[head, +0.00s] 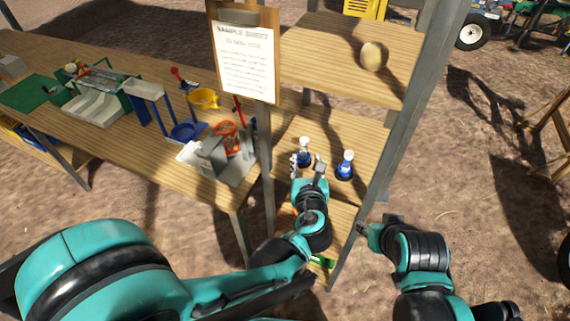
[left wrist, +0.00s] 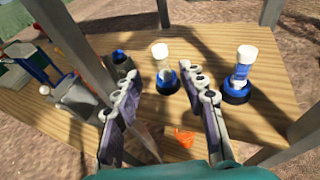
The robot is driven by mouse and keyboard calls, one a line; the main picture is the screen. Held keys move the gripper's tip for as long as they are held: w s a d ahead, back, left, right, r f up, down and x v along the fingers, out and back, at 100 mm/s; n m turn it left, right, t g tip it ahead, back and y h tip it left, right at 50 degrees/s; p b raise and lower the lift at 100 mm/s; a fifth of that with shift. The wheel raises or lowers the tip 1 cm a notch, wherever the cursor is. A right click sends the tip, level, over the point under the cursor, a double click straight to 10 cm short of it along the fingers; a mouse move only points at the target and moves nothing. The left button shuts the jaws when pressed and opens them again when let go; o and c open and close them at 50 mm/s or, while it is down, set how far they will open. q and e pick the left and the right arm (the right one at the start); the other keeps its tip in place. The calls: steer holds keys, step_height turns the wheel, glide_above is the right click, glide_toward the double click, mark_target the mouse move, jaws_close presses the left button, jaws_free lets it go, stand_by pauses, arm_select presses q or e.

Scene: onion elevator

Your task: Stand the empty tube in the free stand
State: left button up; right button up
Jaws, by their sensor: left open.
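Two tubes with white tops stand upright in dark blue round stands on the middle shelf. In the left wrist view, the left tube (left wrist: 161,58) looks clear and pale in its stand (left wrist: 168,83). The right tube (left wrist: 243,68) shows blue in its body, in its stand (left wrist: 236,93). In the head view they are the left tube (head: 304,148) and right tube (head: 346,158). My left gripper (head: 307,168) is open and empty, its fingers pointing toward the left tube. I cannot tell whether the right gripper (head: 367,232) is open; it is low, off the shelf's right side.
A clipboard sheet (head: 245,60) hangs on the shelf post. A round tan onion (head: 374,56) sits on the upper shelf. A workbench (head: 150,165) with coloured devices is at left. An orange piece (left wrist: 185,137) lies near the shelf's front. Metal posts frame the shelf.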

arm_select(q)
steer(key=s+a+f+n+g+y, duration=0.1)
steer(key=s+a+n+g, duration=0.2)
steer(key=a+n, duration=0.55)
steer(key=s+a+n+g, duration=0.2)
steer(key=s+a+n, duration=0.2)
steer(key=a+n, duration=0.45)
steer(key=s+a+f+n+g+h, duration=0.1)
steer(key=s+n+g+h, duration=0.1)
steer(key=s+n, duration=0.8)
steer(key=n, duration=0.8)
steer(key=shift+a+f+g, duration=0.15)
steer(key=shift+a+g, duration=0.15)
steer(key=shift+a, duration=0.05)
steer(key=shift+f, duration=0.1)
